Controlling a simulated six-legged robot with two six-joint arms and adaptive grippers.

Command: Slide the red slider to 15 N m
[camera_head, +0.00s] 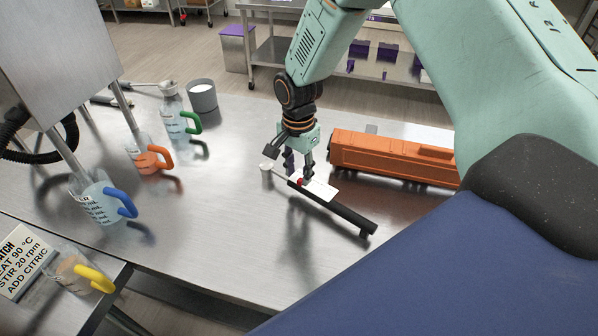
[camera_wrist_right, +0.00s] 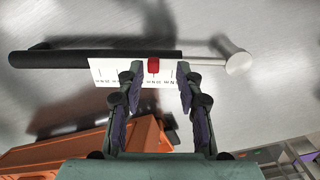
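The red slider (camera_wrist_right: 153,66) sits on a white scale card (camera_wrist_right: 105,71) along a torque wrench with a black handle (camera_wrist_right: 60,58) and a silver shaft ending in a round head (camera_wrist_right: 238,63). In the head view the red slider (camera_head: 300,182) is a small spot beside the right fingers. My right gripper (camera_wrist_right: 161,74) is open, its two fingertips over the card on either side of the slider, with gaps showing. It also shows from above in the head view (camera_head: 297,176). The scale print is upside down and too small to read surely. My left gripper is out of view.
The metal table (camera_head: 210,235) is clear in front of the wrench.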

